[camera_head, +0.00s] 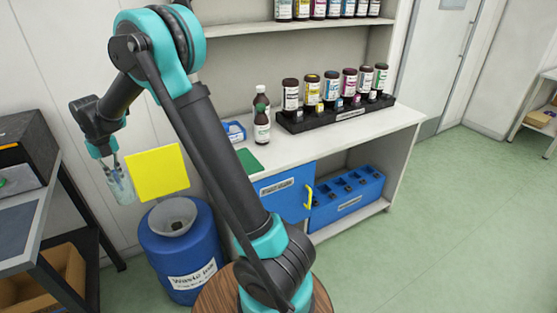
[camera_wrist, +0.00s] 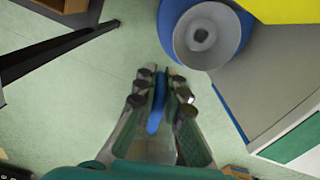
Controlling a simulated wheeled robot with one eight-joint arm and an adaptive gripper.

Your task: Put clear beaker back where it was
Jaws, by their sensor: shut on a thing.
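The clear beaker (camera_head: 121,187) hangs below my gripper (camera_head: 110,166) at the left of the head view, in the air between the dark table and the blue waste bin. My gripper is shut on it near its top. In the wrist view, my gripper (camera_wrist: 160,80) points down with its fingers close together around a narrow blue strip. The beaker's outline is hard to make out there. A green mat (camera_head: 250,161) lies on the white counter (camera_head: 290,148), partly hidden by my arm.
A blue waste bin (camera_head: 180,250) with a grey funnel (camera_head: 173,216) stands below and right of the beaker; a yellow sign (camera_head: 157,172) is behind. Brown bottles (camera_head: 262,125), a blue tray (camera_head: 235,132) and a black bottle rack (camera_head: 335,114) occupy the counter. A dark table (camera_head: 20,215) stands left.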

